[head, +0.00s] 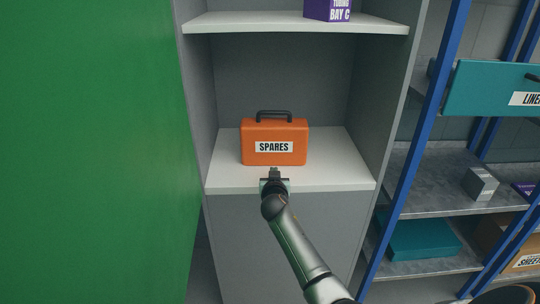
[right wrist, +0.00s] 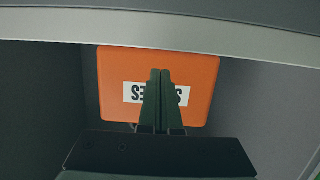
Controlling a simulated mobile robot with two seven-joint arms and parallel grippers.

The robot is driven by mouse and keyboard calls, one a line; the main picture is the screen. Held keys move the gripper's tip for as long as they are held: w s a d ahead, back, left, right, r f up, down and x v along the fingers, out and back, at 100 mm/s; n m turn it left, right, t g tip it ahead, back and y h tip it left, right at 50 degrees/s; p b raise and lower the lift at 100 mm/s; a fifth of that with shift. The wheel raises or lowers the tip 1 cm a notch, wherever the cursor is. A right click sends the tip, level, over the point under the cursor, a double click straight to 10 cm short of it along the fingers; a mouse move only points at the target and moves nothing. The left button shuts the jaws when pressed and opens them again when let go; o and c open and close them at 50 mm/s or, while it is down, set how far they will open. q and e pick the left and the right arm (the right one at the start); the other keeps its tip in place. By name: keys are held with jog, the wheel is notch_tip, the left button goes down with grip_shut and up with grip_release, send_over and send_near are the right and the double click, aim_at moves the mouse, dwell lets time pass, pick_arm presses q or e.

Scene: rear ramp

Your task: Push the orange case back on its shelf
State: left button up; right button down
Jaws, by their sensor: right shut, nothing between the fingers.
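The orange case (head: 254,133) stands upright on the white shelf (head: 337,176) of a grey cabinet, with a dark handle on top and a white SPARES label facing me. Bare shelf shows in front of it and on both sides. My right gripper (head: 274,172) is shut and empty, just in front of the case's lower front face at the shelf's front edge. In the right wrist view its shut fingers (right wrist: 160,76) overlap the case (right wrist: 115,75), which appears upside down. I cannot tell whether the fingertips touch it. My left gripper is not in view.
The cabinet's side walls flank the shelf. An upper shelf (head: 240,22) with a purple box (head: 320,10) is above. A green panel (head: 90,150) fills the left. A blue-posted rack on the right holds a teal bin (head: 490,88), a grey block (head: 480,184) and other boxes.

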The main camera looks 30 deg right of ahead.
pick_arm(q)
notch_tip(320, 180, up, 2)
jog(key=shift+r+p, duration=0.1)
jog(key=shift+p, duration=0.85)
pick_arm(e)
jog(key=f+v, duration=0.1)
jog(key=v, duration=0.6)
jog(key=shift+f, duration=0.35)
jog(key=shift+s+a, duration=0.1)
